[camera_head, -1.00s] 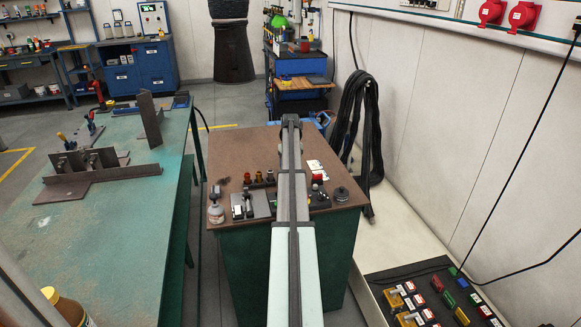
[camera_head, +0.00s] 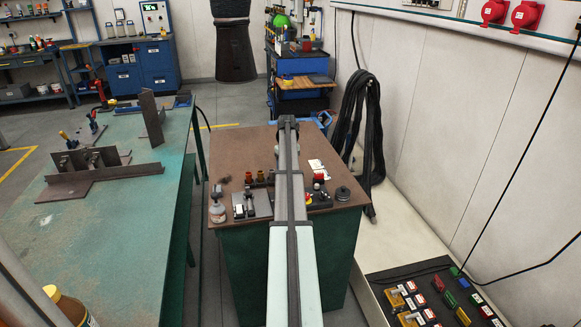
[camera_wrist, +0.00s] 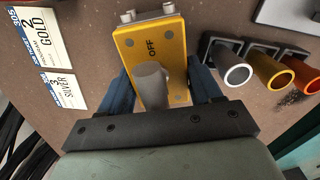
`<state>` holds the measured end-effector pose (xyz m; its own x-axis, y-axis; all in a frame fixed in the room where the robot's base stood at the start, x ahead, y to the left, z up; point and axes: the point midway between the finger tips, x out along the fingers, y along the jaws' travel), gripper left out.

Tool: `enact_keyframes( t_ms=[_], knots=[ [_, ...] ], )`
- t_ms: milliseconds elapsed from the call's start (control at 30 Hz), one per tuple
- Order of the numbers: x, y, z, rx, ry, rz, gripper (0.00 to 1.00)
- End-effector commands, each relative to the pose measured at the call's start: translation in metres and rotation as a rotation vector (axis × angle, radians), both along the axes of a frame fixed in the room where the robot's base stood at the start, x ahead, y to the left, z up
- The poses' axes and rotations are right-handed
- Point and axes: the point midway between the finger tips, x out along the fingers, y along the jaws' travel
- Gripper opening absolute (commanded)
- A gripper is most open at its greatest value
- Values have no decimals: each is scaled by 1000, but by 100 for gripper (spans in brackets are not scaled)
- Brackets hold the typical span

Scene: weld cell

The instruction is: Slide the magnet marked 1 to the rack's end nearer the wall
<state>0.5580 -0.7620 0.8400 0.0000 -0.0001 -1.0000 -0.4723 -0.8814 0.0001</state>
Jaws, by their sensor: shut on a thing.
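In the wrist view, a yellow block-shaped magnet (camera_wrist: 168,45) marked OFF, with a grey knob on its face, sits between the two dark blue fingers of my gripper (camera_wrist: 161,85). The gripper is shut on it. No number shows on the face I see, so I cannot tell whether it is the one marked 1. In the head view my own arm hides the gripper and the magnet over the brown-topped cabinet. I cannot make out the rack there.
Several round-ended pieces, including a grey one (camera_wrist: 237,74) and a gold one (camera_wrist: 278,80), lie close right of the gripper. GOLD (camera_wrist: 35,38) and SILVER (camera_wrist: 63,90) cards lie at left. The cabinet top (camera_head: 230,145) is bare at its back left. The wall (camera_head: 450,120) stands right.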

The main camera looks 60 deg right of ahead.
Motion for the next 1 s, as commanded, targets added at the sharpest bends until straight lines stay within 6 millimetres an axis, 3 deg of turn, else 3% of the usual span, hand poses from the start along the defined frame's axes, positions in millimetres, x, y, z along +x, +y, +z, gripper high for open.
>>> enact_keyframes(
  t_ms=[200, 500, 533, 833, 1000],
  knots=[
    [4, 13, 0, 1, 0, 1, 0],
    [5, 14, 0, 1, 0, 1, 0],
    [5, 14, 0, 1, 0, 1, 66],
    [5, 14, 0, 1, 0, 0, 94],
    [5, 14, 0, 1, 0, 1, 94]
  ],
)
